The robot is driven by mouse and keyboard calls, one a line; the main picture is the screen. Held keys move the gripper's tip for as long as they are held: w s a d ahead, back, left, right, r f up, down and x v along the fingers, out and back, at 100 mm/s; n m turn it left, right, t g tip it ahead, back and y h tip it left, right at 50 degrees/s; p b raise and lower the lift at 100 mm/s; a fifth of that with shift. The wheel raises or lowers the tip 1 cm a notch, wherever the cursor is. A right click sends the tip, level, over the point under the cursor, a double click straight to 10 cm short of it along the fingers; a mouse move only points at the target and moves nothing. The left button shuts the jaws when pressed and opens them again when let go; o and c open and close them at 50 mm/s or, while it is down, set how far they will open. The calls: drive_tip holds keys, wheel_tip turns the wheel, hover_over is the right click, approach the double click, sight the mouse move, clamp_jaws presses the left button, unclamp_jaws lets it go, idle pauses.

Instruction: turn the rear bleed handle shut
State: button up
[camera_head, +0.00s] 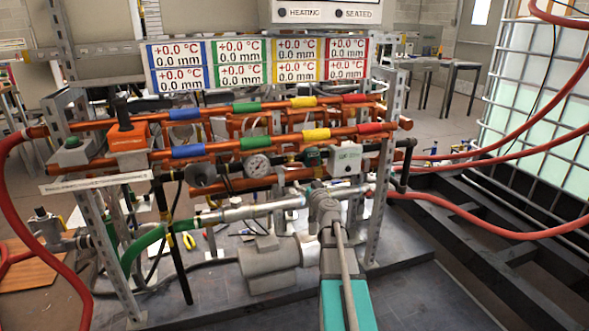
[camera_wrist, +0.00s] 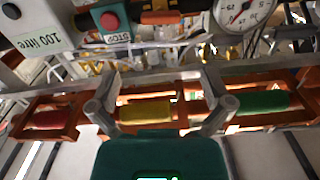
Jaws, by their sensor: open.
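I cannot single out the rear bleed handle in either view. The rig has two orange pipe rows with blue, green, yellow and red bands; the front row's yellow band (camera_head: 315,135) shows in the head view. In the wrist view a yellow band (camera_wrist: 145,112) on an orange pipe lies between the fingers of my gripper (camera_wrist: 165,100), with a red band (camera_wrist: 48,119) to the left and a green band (camera_wrist: 262,103) to the right. The fingers are spread, with nothing visibly held. In the head view my arm reaches up from the bottom to the rig's front; its fingers are not clear there.
A pressure gauge (camera_head: 257,166), a "100 litre" box (camera_head: 346,158) and a green stop-button box (camera_wrist: 108,22) crowd the rig. A grey motor-like unit (camera_head: 268,265) sits below. Red hoses (camera_head: 480,230) run right over a dark frame. Display panels (camera_head: 258,63) stand above.

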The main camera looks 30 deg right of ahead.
sight(295, 167)
drive_tip(key=x, duration=1.3)
drive_tip(key=shift+w, duration=0.45)
drive_tip(key=c, duration=0.8)
